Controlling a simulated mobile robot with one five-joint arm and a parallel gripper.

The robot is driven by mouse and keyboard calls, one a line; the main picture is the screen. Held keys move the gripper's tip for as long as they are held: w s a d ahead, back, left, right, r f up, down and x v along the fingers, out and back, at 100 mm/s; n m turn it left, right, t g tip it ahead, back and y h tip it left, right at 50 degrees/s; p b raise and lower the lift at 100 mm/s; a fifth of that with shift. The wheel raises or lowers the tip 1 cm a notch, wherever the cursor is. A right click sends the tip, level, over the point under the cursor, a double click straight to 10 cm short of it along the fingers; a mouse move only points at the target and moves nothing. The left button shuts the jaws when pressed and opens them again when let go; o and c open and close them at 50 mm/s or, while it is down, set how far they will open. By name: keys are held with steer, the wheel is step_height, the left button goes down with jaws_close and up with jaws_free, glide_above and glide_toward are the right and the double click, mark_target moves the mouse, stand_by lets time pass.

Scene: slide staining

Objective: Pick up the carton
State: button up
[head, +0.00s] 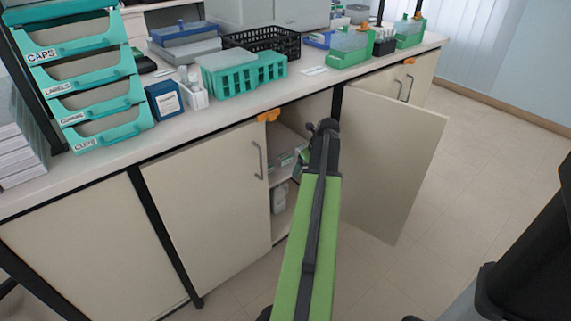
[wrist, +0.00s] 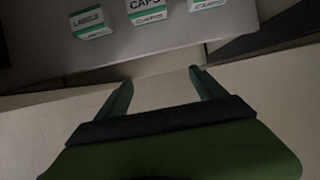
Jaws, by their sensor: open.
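In the wrist view, three small white-and-green cartons stand in a row on a grey shelf. The left carton (wrist: 90,23) seems to read LABELS, the middle carton (wrist: 146,11) reads CAPS, and the right carton (wrist: 207,4) is cut off by the top edge. My gripper (wrist: 160,83) is open and empty, its two green fingers pointing toward the shelf, apart from the cartons. In the head view, my arm reaches to the open cupboard and my gripper (head: 303,156) is at its opening. The cartons there are mostly hidden behind the arm and the cupboard front.
An open cupboard door (head: 395,160) stands to the right of my arm, and a closed door (head: 205,195) is to the left. The worktop (head: 315,85) above carries a teal rack (head: 243,77), a black basket (head: 262,41) and labelled drawers (head: 85,75).

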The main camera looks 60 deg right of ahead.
mark_target(285, 156)
steer(key=w+d, duration=0.1)
steer(key=w, duration=0.3)
steer(key=w+d, duration=0.1)
steer(key=w, duration=0.2)
steer(key=shift+d, duration=0.3)
steer(key=w, duration=0.1)
steer(key=w+d, duration=0.1)
steer(key=w, duration=0.2)
steer(key=shift+d, duration=0.25)
steer(key=shift+b+x, duration=1.2)
steer(key=shift+b, duration=0.05)
steer(key=shift+a+f+b, duration=0.1)
steer(key=shift+f+b, duration=0.2)
steer(key=shift+f, duration=0.1)
steer(key=shift+r, duration=0.1)
steer(key=shift+c, duration=0.3)
steer(key=c, duration=1.4)
steer(key=shift+r, duration=0.15)
